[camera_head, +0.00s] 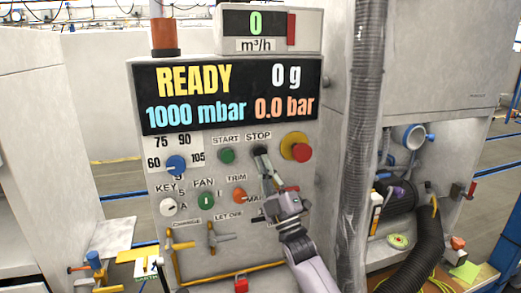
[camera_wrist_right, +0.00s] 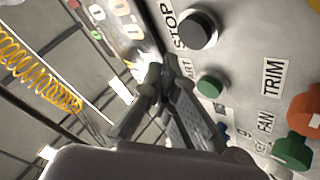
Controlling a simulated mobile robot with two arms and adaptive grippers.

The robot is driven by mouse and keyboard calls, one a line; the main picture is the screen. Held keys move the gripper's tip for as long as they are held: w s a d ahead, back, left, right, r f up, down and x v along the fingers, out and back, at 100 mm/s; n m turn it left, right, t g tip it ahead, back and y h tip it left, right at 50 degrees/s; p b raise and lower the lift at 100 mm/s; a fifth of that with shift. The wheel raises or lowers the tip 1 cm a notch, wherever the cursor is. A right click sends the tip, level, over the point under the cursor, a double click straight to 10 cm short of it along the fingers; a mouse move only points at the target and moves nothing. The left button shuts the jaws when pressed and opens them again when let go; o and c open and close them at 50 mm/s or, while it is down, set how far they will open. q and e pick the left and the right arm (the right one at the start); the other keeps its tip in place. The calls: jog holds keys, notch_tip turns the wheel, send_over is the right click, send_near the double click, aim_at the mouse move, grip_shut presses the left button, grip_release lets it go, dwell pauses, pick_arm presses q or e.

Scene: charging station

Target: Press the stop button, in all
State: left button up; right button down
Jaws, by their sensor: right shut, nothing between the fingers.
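The stop button (camera_head: 260,151) is a small black round button under the STOP label on the grey control panel. In the right wrist view the black stop button (camera_wrist_right: 197,30) sits beside its label, at the upper middle. My right gripper (camera_head: 265,166) is shut and empty, its fingertips just below the stop button in the head view, overlapping its lower edge. In the right wrist view the closed fingertips (camera_wrist_right: 160,72) appear left of and below the button, with picture space between them. Whether they touch the panel cannot be told. My left gripper is not in view.
The green start button (camera_head: 227,156) is left of the stop button; a red knob on a yellow base (camera_head: 297,147) is right. The display (camera_head: 228,92) reads READY. Below are the blue knob (camera_head: 176,166), fan knob (camera_head: 206,200) and trim knob (camera_head: 240,195). A grey hose (camera_head: 365,120) hangs right.

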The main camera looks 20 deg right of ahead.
jog(key=shift+s+p, duration=0.6)
jog(key=shift+s, duration=0.85)
